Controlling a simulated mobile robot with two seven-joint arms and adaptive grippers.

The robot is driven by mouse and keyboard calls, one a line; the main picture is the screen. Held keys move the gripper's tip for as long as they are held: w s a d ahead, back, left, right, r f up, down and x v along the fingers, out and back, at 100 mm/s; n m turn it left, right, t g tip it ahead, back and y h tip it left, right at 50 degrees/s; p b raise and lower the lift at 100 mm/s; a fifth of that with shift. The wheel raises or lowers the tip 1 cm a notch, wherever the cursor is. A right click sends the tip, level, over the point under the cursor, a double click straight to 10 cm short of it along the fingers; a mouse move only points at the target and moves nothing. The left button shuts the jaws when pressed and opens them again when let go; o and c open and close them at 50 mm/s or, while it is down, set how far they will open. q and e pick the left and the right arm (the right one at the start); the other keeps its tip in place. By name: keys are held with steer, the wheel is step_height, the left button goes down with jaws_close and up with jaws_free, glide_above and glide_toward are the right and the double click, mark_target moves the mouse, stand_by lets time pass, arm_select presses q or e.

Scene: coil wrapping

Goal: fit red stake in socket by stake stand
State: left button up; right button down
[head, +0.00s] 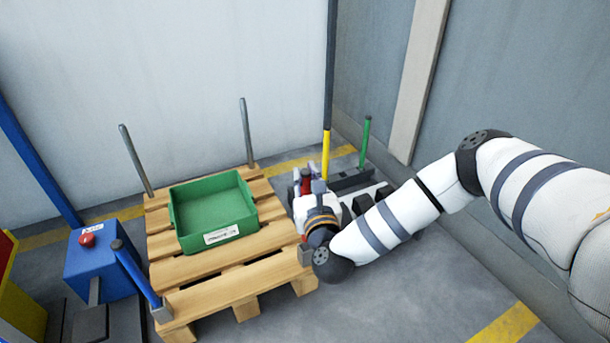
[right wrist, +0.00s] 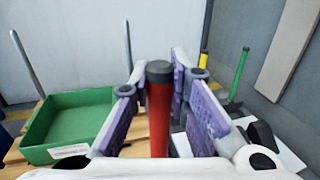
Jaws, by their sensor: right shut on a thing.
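My right gripper (head: 306,178) is beside the right edge of the pallet, in front of the stake stand (head: 352,180). It is shut on the red stake (right wrist: 159,115), which stands upright between the purple finger pads in the right wrist view. In the head view only a small red part shows; its lower end is hidden. The stand is a dark block holding a green stake (head: 365,142) and apparently a yellow stake (head: 326,155). A grey socket (head: 305,256) sits at the pallet's front right corner, close to my right arm. My left gripper is not in view.
The wooden pallet (head: 220,289) carries a green tray (head: 212,213). Two grey stakes (head: 135,160) rise at its back; a blue stake (head: 136,272) leans at its front left. A blue box with a red button (head: 88,240) stands left. Walls close off the back and right.

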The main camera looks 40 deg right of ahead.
steer(key=shift+f+b, duration=1.05)
steer(key=shift+f, duration=0.55)
steer(key=c, duration=1.4)
jaws_free()
steer(key=shift+c, duration=0.2)
glide_toward(307, 191)
steer(key=shift+s+a, duration=0.35)
steer(key=shift+s, duration=0.05)
steer(key=shift+r, duration=0.1)
